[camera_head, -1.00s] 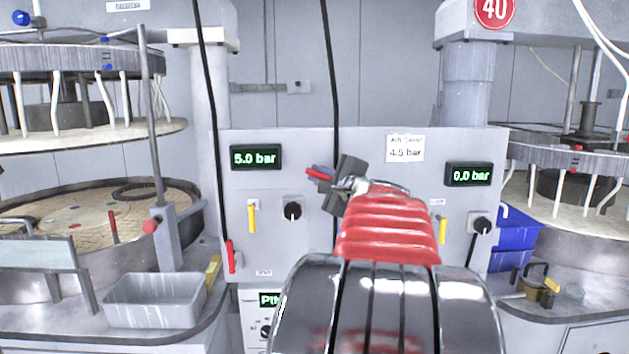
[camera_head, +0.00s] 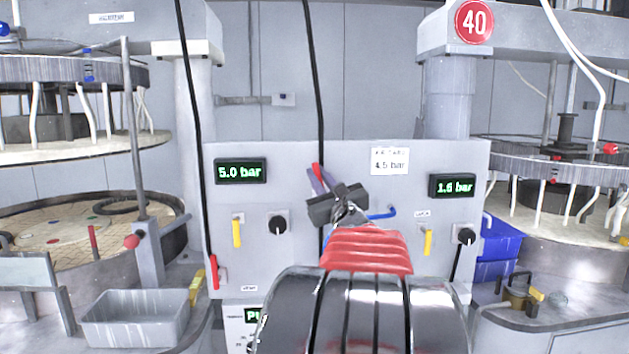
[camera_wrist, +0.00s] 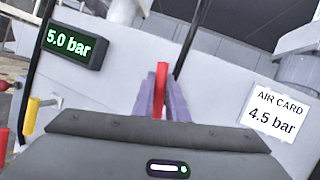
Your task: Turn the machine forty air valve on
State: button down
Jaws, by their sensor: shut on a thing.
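My gripper (camera_head: 319,182) has purple-grey fingers shut on a red handle (camera_head: 317,169), in front of the middle of the grey panel (camera_head: 270,165). The wrist view shows the red handle (camera_wrist: 161,78) upright between the fingers; its lower part and mounting are hidden. The right display (camera_head: 452,187), below the round red 40 sign (camera_head: 474,21), seems to read 1.6 bar. The air card (camera_head: 390,161) reads 4.5 bar. A yellow lever (camera_head: 428,242) and a black knob (camera_head: 466,236) sit below the right display.
The left display (camera_head: 240,171) reads 5.0 bar, above a yellow lever (camera_head: 236,232) and black knob (camera_head: 278,225). A red lever (camera_head: 214,271) hangs at the panel's left edge. A blue handle (camera_head: 381,213) is right of my gripper. A grey tray (camera_head: 137,318) stands at lower left.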

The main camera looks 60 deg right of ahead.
jog(key=shift+s+d+f+m+g+h, duration=0.15)
jog(key=shift+s+m+h, duration=0.15)
jog(key=shift+m, duration=0.4)
jog(key=shift+s+d+r+m+g+h, duration=0.1)
jog(key=shift+s+d+m+g+h, duration=0.2)
jog(key=shift+m, duration=0.4)
jog(key=shift+s+f+m+g+h, duration=0.1)
jog(key=shift+m+h, duration=0.3)
jog(key=shift+m, duration=0.3)
jog(key=shift+s, duration=0.1)
jog(key=c, duration=2.1)
grip_release()
jog(key=shift+s, duration=0.1)
jog(key=o, duration=0.4)
jog(key=shift+c, duration=0.2)
